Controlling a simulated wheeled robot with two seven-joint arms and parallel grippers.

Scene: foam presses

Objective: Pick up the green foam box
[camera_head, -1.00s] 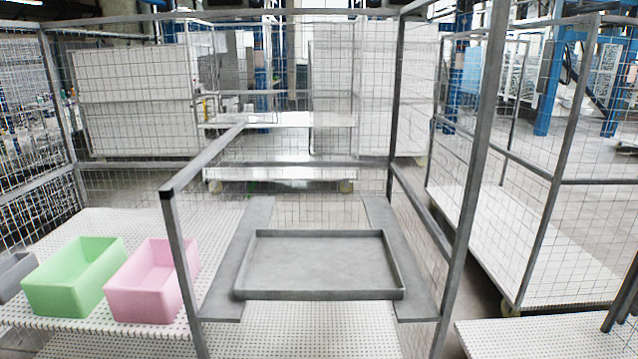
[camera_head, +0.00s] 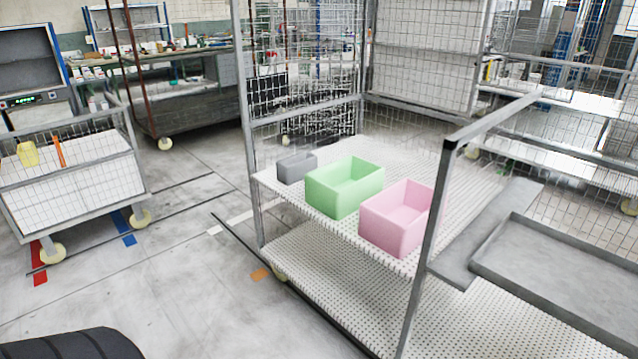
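The green foam box (camera_head: 333,198) is an open-topped box on the white perforated shelf (camera_head: 420,168) of a wire-mesh cart, near the middle of the head view. It stands between a smaller grey box (camera_head: 295,167) on its left and a pink box (camera_head: 392,228) on its right. The boxes sit close together near the shelf's front edge. Neither of my grippers shows in the view.
A grey metal post (camera_head: 428,240) of the cart rises just right of the pink box. A grey tray (camera_head: 560,270) lies further right. A white cart (camera_head: 75,190) stands at the left. Open floor (camera_head: 190,290) lies in front of the shelf.

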